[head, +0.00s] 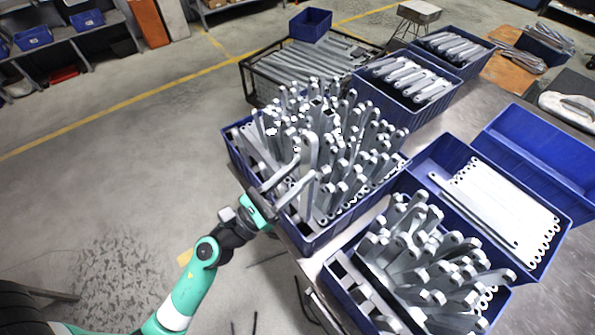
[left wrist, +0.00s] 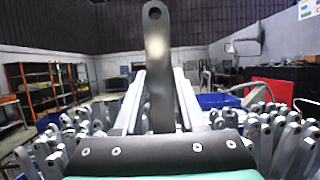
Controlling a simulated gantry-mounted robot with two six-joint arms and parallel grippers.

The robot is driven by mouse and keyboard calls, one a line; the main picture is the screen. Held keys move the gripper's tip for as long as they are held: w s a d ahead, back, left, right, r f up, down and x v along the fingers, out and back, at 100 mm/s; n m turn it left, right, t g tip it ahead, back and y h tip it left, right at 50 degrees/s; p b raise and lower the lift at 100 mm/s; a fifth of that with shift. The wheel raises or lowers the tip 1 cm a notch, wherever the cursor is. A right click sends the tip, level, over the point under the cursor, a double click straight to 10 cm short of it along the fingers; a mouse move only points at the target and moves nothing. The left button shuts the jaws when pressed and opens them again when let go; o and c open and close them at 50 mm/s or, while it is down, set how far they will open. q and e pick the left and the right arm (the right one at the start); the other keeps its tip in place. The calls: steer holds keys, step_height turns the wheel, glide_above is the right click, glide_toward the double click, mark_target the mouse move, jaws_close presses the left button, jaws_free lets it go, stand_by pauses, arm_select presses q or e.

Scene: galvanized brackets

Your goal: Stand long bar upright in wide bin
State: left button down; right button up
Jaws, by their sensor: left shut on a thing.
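The long bar (head: 310,152) is a grey metal strip with rounded ends. My left gripper (head: 300,183) is shut on it and holds it nearly upright at the left side of the wide blue bin (head: 335,231). That bin is crowded with upright grey bars. In the left wrist view the long bar (left wrist: 156,50) rises between the two fingers of the gripper (left wrist: 158,100), with a hole near its top. Its lower end is hidden, so I cannot tell whether it touches the bin floor. My right gripper is not in view.
Another blue bin (head: 345,287) with tilted brackets stands in front, right of the wide bin. A bin of flat strips (head: 453,152) and an empty blue bin (head: 545,135) lie further right. A wire basket (head: 248,80) of bars stands behind. Open floor lies to the left.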

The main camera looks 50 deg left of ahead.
mark_target(303, 210)
arm_select(q)
step_height(303, 210, down, 19)
steer(key=b, duration=1.9)
stand_by(0.4)
steer(key=shift+c, duration=2.1)
jaws_free()
steer(key=shift+f, duration=0.15)
